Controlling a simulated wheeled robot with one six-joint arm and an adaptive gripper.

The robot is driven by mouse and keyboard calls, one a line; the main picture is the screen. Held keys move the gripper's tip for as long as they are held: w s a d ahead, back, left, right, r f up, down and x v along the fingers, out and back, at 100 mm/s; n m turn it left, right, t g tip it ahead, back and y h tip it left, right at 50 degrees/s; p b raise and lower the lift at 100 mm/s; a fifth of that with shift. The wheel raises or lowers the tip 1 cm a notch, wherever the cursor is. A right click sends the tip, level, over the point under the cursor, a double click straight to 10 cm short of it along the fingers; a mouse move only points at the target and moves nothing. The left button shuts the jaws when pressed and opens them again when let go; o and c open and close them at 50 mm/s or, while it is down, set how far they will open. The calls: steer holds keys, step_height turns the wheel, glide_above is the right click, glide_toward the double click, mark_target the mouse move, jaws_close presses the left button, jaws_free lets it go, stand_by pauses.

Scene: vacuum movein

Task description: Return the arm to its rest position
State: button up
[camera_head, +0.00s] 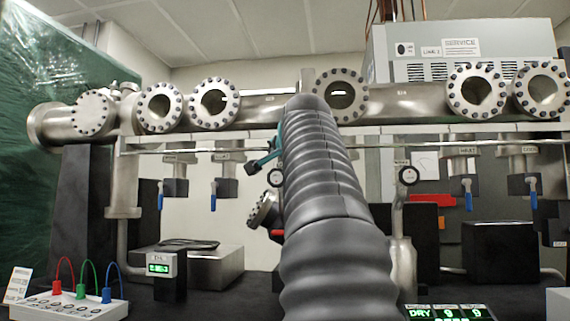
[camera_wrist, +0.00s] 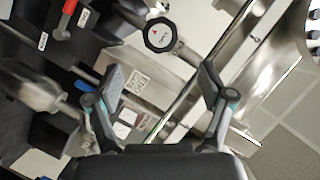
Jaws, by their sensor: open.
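My gripper (camera_wrist: 160,82) is open in the wrist view, with its two dark, teal-jointed fingers well apart and nothing held between them. Beyond the fingertips is a round dark-rimmed gauge (camera_wrist: 160,33) with a white face. In the head view my ribbed grey arm rises through the middle of the picture. A teal part of my gripper (camera_head: 266,159) shows at its left side, in front of the steel manifold's lower edge. The rest of the gripper is hidden behind the arm.
A long steel manifold (camera_head: 400,103) with round bolted ports spans the back. Valves with blue handles (camera_head: 213,202) hang below it. A small green display (camera_head: 158,268) and a box with coloured cables (camera_head: 70,306) stand at the left. A black box (camera_head: 500,249) stands at the right.

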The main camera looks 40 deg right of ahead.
steer(key=shift+s+a+r, duration=0.1)
steer(key=shift+s+a, duration=0.15)
steer(key=shift+s, duration=0.2)
stand_by(0.3)
